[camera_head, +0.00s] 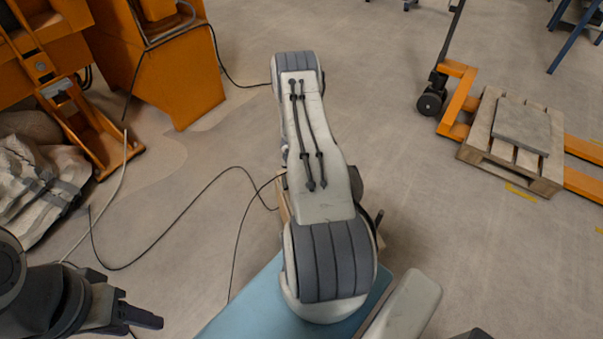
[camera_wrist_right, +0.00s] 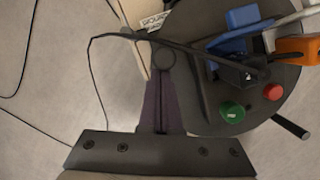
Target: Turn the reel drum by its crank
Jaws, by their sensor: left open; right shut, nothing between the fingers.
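A dark round disc (camera_wrist_right: 225,100), which looks like the reel drum's face, fills the right of the right wrist view. It carries a green knob (camera_wrist_right: 232,112), a red knob (camera_wrist_right: 272,92) and blue and orange parts. A short black handle (camera_wrist_right: 291,127) sticks out at its lower right edge; it may be the crank grip. My right gripper (camera_wrist_right: 164,72) is shut and empty, beside the disc's left edge and apart from the handle. In the head view my right arm hides most of the reel. My left gripper (camera_head: 143,318) is open and empty at the lower left.
A thin black cable (camera_head: 190,208) runs over the floor left of my arm. Orange machinery (camera_head: 170,75) and pale sacks (camera_head: 38,185) stand at the left. A pallet (camera_head: 512,145) on an orange pallet truck (camera_head: 458,95) is at the right.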

